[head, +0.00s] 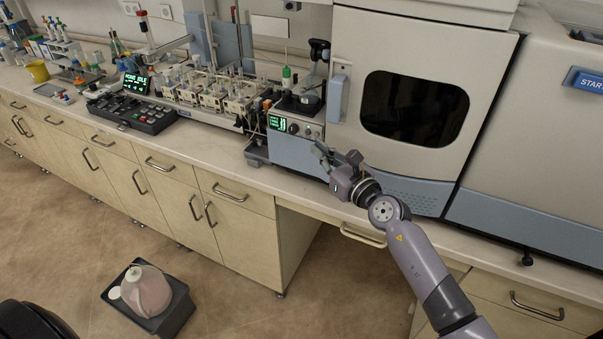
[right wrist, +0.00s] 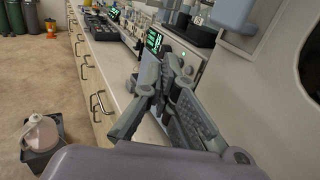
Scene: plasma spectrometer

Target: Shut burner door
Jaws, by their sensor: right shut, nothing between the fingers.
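The burner door (head: 470,55) is the large pale panel with a dark oval window, on the front of the spectrometer. A blue-grey handle (head: 338,95) stands at its left edge. The door looks flush or nearly flush with the housing; I cannot tell if it is fully shut. My right gripper (head: 326,156) is shut and empty, in front of the door's lower left corner and below the handle, apart from the handle. In the right wrist view its fingers (right wrist: 161,62) are close together, with the door (right wrist: 262,55) on the right. My left gripper is not in view.
A small unit with a green display (head: 278,123) stands left of the door. A pump rack (head: 215,90) and a black control box (head: 130,113) are further left. The counter's front edge (head: 225,175) is clear. A jug (head: 147,290) sits in a floor tray.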

